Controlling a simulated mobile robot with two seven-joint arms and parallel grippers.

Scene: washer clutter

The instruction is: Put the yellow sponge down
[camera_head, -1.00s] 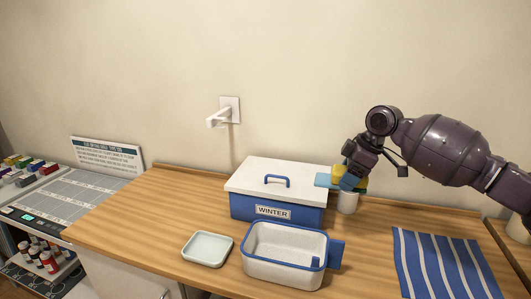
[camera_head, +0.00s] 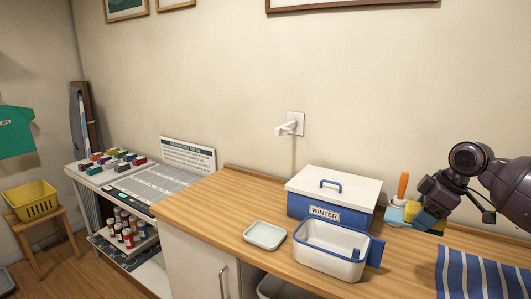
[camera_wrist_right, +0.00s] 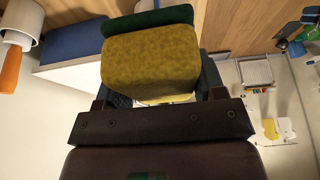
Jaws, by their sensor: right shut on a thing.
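The yellow sponge (camera_head: 428,221) is held in my right gripper (camera_head: 424,213), at the right of the head view, just right of the blue WINTER box. In the right wrist view the sponge (camera_wrist_right: 150,62) fills the space between the fingers, with a dark green layer (camera_wrist_right: 165,16) along its far side. My right gripper is shut on it. I cannot tell from the head view whether the sponge touches the counter. My left gripper is not in view.
The white-lidded WINTER box (camera_head: 320,212), a blue-rimmed white basin (camera_head: 330,262) and a pale dish (camera_head: 265,235) stand on the wooden counter (camera_head: 205,215). An orange handle (camera_head: 403,184) rises beside my gripper. A striped cloth (camera_head: 480,275) lies at the right.

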